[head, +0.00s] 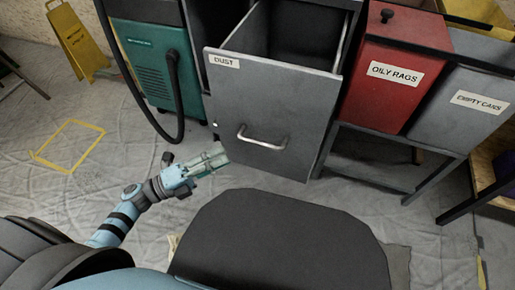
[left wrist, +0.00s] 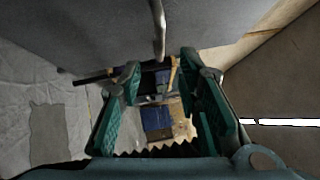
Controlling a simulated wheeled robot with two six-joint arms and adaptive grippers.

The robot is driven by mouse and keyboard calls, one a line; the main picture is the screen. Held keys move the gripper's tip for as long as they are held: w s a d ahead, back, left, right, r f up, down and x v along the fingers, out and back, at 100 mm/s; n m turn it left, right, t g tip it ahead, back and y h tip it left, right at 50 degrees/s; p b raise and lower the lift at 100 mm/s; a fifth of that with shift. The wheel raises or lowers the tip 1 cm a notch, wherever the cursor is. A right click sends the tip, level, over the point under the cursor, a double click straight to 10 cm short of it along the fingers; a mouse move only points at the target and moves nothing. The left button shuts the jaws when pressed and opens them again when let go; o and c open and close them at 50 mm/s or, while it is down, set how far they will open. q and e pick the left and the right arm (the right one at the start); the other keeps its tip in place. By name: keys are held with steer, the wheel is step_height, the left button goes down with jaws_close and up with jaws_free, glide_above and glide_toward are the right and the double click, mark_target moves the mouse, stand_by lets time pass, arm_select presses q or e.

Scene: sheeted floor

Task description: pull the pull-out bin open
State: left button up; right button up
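The grey pull-out bin (head: 285,105), labelled DUST, stands out from its cabinet, with its open top and dark inside showing. Its front has a silver bar handle (head: 262,139). My left gripper (head: 222,154) is in front of the bin, to the left of the handle and a little lower in the head view. In the left wrist view the two green-padded fingers (left wrist: 160,85) are apart with nothing held between them. My right gripper is not in view.
A green machine (head: 160,62) with a black hose stands left of the bin. A red OILY RAGS bin (head: 385,100) and a grey EMPTY CANS bin (head: 455,118) stand right on a metal frame. A yellow sign (head: 77,38) is far left. Sheeted floor is clear at left.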

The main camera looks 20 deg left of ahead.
mark_target(258, 141)
arm_select(q)
steer(key=x, duration=1.1)
steer(key=shift+w+b, duration=0.2)
steer(key=shift+b, duration=0.15)
steer(key=shift+c, duration=0.3)
jaws_close()
